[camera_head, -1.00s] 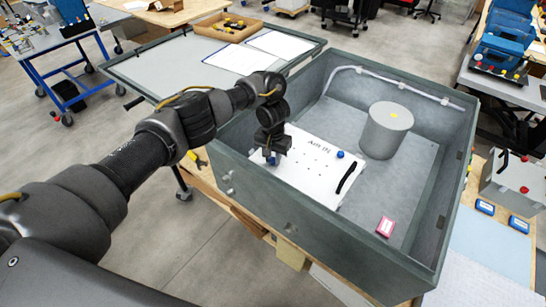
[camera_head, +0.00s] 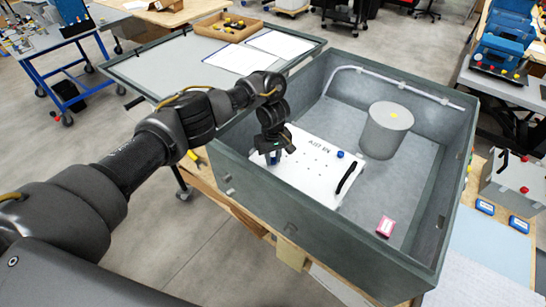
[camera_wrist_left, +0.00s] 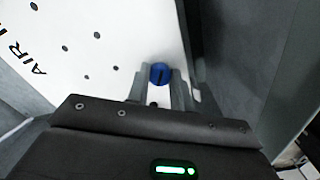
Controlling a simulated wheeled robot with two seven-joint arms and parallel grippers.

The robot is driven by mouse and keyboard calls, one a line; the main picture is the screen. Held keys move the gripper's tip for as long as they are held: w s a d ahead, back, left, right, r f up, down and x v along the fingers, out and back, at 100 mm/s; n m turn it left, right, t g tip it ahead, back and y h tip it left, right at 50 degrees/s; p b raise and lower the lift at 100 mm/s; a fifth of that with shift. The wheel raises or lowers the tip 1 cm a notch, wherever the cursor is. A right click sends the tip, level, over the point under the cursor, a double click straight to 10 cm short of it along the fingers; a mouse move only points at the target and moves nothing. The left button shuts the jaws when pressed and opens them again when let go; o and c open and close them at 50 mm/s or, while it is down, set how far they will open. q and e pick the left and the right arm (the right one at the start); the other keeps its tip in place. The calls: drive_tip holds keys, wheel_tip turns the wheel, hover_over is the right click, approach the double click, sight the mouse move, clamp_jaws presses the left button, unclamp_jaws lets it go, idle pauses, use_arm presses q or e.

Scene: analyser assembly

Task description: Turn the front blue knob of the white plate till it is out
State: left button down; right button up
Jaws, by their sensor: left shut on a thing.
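The white plate (camera_head: 312,177) lies in the grey-green open box, with black "AIR" lettering, small holes and a black handle. Its front blue knob (camera_wrist_left: 159,73) sits between the fingers of my left gripper in the left wrist view. My left gripper (camera_head: 273,158) points down at the plate's near left part and is shut on this knob. In the head view the knob is mostly hidden by the fingers. Another blue knob (camera_head: 340,154) stands on the plate's far side, untouched. My right gripper is not in view.
The box walls (camera_head: 318,222) rise around the plate, close to my left gripper. The box floor on the right is mostly clear.

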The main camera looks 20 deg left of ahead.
use_arm(q)
drive_tip(key=shift+s+f+n, duration=0.2)
drive_tip(key=shift+f+n, duration=0.05)
drive_tip(key=shift+n, duration=0.35)
